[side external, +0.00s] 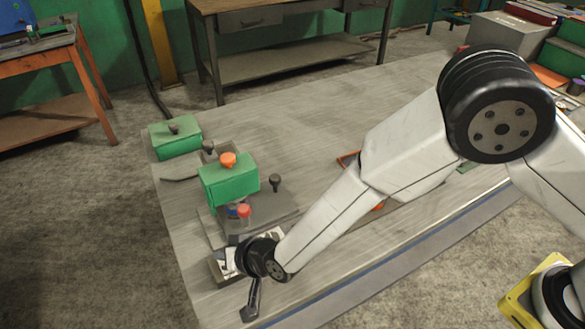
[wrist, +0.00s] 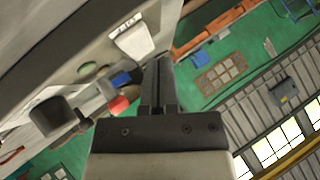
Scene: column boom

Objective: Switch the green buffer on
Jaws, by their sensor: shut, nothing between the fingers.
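A green box-shaped machine (side external: 228,185) with an orange knob on top (side external: 228,159) stands on the table; I take it for the buffer. At its near side are a red button (side external: 243,211) and a blue button (side external: 232,210). In the wrist view, a red part (wrist: 118,105) and a blue part (wrist: 121,80) show left of my gripper (wrist: 159,62). A pale plate (wrist: 132,38) lies just beyond its tips, to the left. The gripper is shut and empty; contact cannot be told.
A second green box (side external: 175,137) with a dark knob stands behind on the left. A dark knob (side external: 275,182) stands right of the machine. A workbench (side external: 290,62) stands at the back.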

